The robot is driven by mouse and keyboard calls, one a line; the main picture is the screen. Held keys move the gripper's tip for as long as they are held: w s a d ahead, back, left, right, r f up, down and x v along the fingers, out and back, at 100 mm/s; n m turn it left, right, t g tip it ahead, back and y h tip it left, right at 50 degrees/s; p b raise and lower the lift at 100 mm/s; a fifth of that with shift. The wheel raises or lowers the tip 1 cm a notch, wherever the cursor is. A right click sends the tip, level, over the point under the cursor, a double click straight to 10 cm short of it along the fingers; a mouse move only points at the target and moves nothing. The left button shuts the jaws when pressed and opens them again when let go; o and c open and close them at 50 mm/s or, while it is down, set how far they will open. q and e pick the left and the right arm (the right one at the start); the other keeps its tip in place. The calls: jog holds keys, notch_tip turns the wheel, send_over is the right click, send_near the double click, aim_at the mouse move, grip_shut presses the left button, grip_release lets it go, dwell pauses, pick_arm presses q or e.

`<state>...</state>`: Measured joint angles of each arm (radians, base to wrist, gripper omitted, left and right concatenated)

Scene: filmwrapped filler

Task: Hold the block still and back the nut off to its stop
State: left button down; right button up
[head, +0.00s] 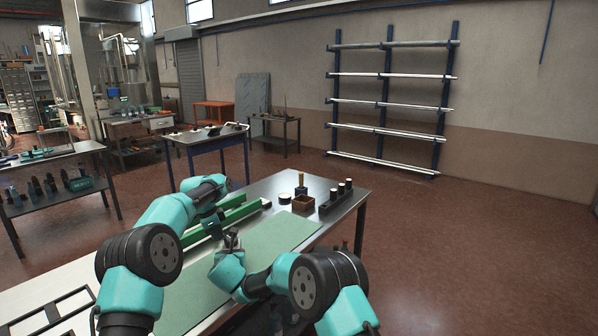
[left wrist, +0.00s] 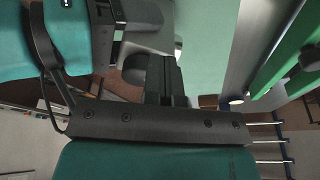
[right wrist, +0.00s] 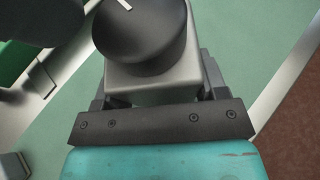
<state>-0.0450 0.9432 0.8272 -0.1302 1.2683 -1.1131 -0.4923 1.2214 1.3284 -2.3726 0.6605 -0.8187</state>
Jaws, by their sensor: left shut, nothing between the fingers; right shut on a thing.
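The grey block (right wrist: 152,88) sits between the fingers of my right gripper (right wrist: 155,75), which is shut on it. The nut (right wrist: 142,35) is a dark round knob on the block, with a white mark (right wrist: 125,4) on its face, partly cut off by the frame's top edge. In the head view the block and nut (head: 231,240) show small above the green mat. My left gripper (head: 214,229) is shut and empty, just left of and apart from the nut.
The green mat (head: 262,238) covers the bench middle. Green rails (head: 240,213) lie behind my left gripper. A brown box (head: 303,203), a small jar (head: 284,199) and a black rack (head: 338,203) with dark cylinders stand at the far end. The mat's right part is clear.

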pick_arm(q)
jog(key=shift+s+d+f, duration=0.25)
jog(key=shift+s+f, duration=0.05)
jog(key=shift+s, duration=0.25)
jog(key=shift+s+d+f, duration=0.25)
jog(key=shift+s+f, duration=0.05)
jog(key=shift+s, duration=0.25)
jog(key=shift+s+d, duration=0.5)
jog(key=shift+d, duration=0.05)
dwell(0.3)
jog(key=shift+s+a, duration=0.25)
jog(key=shift+a, duration=0.05)
jog(key=shift+a+r, duration=0.1)
jog(key=shift+a, duration=0.1)
send_near(224, 250)
jog(key=shift+w+d, duration=0.2)
jog(key=shift+w, duration=0.25)
dwell(0.4)
jog(key=shift+w, duration=0.1)
